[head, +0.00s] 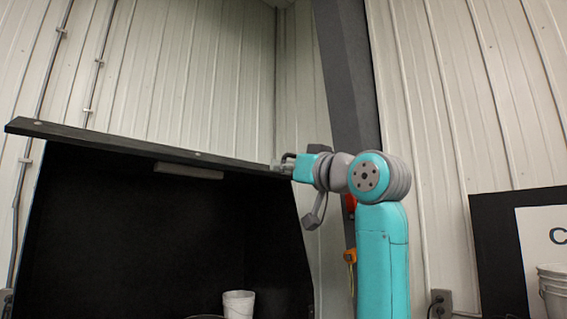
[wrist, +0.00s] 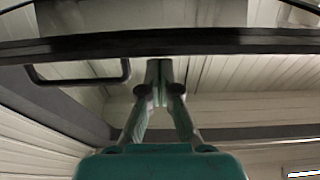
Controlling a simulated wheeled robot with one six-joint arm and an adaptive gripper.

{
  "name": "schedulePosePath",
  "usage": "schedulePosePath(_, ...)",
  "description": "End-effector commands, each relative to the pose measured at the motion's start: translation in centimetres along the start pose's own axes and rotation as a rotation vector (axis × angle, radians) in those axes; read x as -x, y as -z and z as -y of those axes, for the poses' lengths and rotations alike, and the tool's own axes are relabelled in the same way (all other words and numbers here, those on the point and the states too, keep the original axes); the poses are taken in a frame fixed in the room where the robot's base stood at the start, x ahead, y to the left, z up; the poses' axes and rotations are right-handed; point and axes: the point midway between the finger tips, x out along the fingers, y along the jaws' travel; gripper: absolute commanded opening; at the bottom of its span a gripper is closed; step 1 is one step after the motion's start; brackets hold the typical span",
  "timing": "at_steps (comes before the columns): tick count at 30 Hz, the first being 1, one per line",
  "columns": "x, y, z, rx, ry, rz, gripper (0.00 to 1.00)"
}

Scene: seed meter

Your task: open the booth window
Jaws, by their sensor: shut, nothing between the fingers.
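The booth (head: 120,235) is a black box at the left of the head view, with its front open and its dark inside showing. The booth window (head: 100,138) looks like a dark panel seen nearly edge-on along the top, sticking out over the opening. A pale grey bar (head: 188,171) sits under its edge. In the wrist view the window's dark edge (wrist: 240,42) crosses the picture, with a dark loop handle (wrist: 85,80) at left. My gripper (head: 277,167) is shut and empty at the panel's right end. Its fingertips (wrist: 160,65) meet the edge in the picture; contact is unclear.
A white cup or bucket (head: 238,304) stands inside the booth. A dark grey post (head: 350,90) rises behind my arm. At right are a black board with a white sign (head: 540,240) and stacked white buckets (head: 553,285). Pale ribbed walls stand behind.

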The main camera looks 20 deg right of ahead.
Motion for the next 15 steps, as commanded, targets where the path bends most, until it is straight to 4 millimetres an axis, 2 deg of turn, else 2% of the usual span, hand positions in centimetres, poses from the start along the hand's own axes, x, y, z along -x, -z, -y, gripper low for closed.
schedulePosePath(8, -0.1, -0.5, -0.1, -0.001, 0.0, -0.005, 0.0)
schedulePosePath(15, -0.5, -4.0, -0.2, -0.004, 0.003, -0.047, 0.0)
